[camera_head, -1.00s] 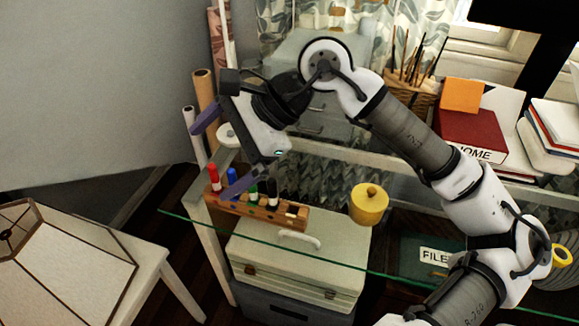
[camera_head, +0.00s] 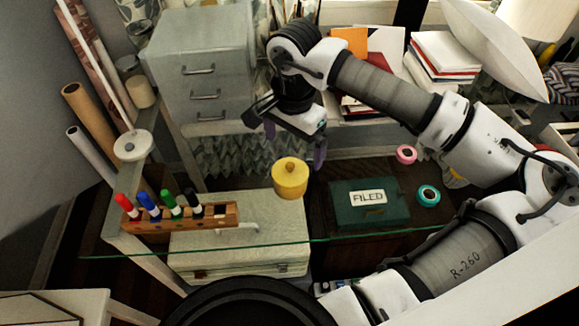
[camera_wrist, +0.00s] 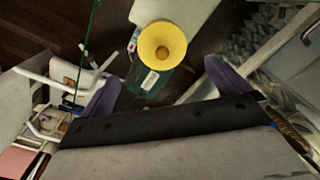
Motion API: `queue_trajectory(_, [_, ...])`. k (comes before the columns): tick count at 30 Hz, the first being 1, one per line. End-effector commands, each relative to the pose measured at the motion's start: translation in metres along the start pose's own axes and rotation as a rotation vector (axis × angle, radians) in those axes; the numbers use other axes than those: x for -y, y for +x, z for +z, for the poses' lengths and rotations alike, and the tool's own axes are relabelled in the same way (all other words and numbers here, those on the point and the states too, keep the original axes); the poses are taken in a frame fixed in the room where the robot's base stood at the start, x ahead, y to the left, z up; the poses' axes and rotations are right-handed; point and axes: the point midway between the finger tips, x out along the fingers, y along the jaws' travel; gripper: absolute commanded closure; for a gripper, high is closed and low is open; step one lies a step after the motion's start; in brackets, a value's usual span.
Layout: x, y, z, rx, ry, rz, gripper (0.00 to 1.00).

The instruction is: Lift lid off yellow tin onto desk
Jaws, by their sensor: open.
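The yellow tin (camera_head: 289,183) stands upright on the glass desk (camera_head: 330,238). Its yellow lid (camera_head: 289,164) with a small round knob is on top. In the wrist view the lid (camera_wrist: 162,45) shows from above, ahead of the fingers and roughly midway between them. My gripper (camera_head: 295,142) is open and empty, with its purple fingers behind and above the tin in the head view. The fingers also show in the wrist view (camera_wrist: 160,88), spread apart and clear of the tin. The tin's side is mostly hidden in the wrist view.
A wooden marker rack (camera_head: 180,217) is left of the tin. A green box labelled FILED (camera_head: 368,203), a teal tape roll (camera_head: 428,196) and a pink roll (camera_head: 406,154) are to the right. Grey drawers (camera_head: 203,75) and books (camera_head: 445,62) stand behind.

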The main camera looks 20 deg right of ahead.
Motion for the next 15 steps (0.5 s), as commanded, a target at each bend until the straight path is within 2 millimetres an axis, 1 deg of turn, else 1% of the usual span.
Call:
queue_trajectory(3, [0.000, 0.011, 0.001, 0.001, -0.001, -0.002, 0.00])
queue_trajectory(8, [0.001, 0.021, 0.002, 0.003, -0.001, -0.001, 0.00])
queue_trajectory(11, [0.003, 0.034, 0.004, 0.006, -0.002, -0.002, 0.00])
queue_trajectory(15, [0.004, 0.056, 0.005, 0.004, -0.001, -0.002, 0.00])
